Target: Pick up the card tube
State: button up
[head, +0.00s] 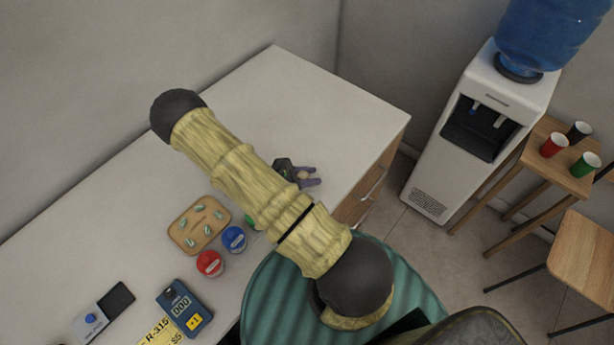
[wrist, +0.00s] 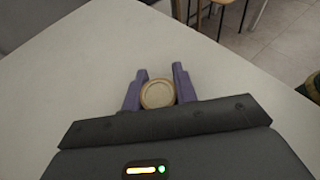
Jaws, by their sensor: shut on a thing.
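The card tube (wrist: 158,94) shows in the wrist view as a round tan end with a paler middle. It sits between the two purple fingers of my gripper (wrist: 157,90), which are shut on it. In the head view my gripper (head: 306,177) is over the right part of the white counter, with a small tan bit of the tube (head: 303,175) between the fingers. My arm hides part of the counter there. I cannot tell whether the tube touches the counter.
On the white counter (head: 290,90) are a wooden tray (head: 187,241) with several small green-white pieces, a blue-lidded jar (head: 234,238), a red-lidded jar (head: 209,263) and a blue meter (head: 184,306). A water cooler (head: 480,130) and a stool with cups (head: 560,160) stand right. The counter's far end is clear.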

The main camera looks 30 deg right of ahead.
notch_tip(320, 180, up, 10)
jog(key=b, duration=0.2)
dwell(0.4)
jog(key=shift+w+d, duration=0.1)
dwell(0.4)
